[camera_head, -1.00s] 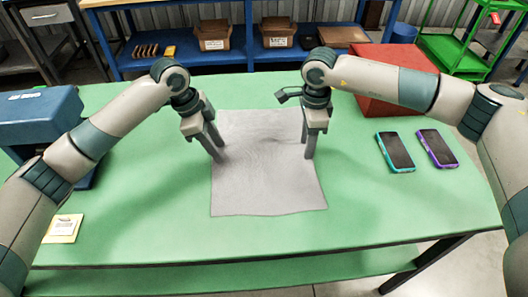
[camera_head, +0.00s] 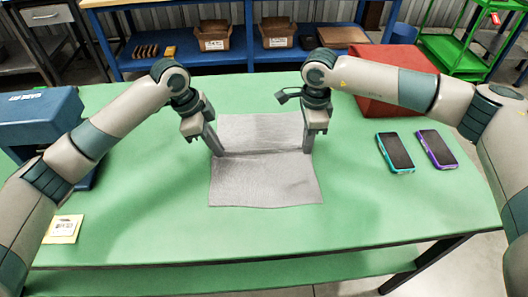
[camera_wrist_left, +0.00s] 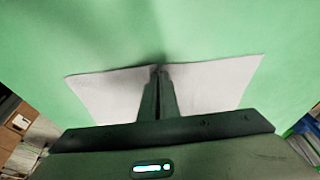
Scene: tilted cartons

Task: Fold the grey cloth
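The grey cloth (camera_head: 265,182) lies on the green table, with a crease running across its middle between my two grippers. My left gripper (camera_head: 218,152) is at the cloth's left edge. In the left wrist view its fingers (camera_wrist_left: 158,72) are together, pinching the edge of the cloth (camera_wrist_left: 205,85). My right gripper (camera_head: 307,150) is at the cloth's right edge, level with the left one. Its fingers look closed on that edge, with the tips partly hidden.
Two phones, one teal-edged (camera_head: 395,152) and one purple-edged (camera_head: 436,149), lie to the right. A red box (camera_head: 385,108) stands behind my right arm. The table's front is clear.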

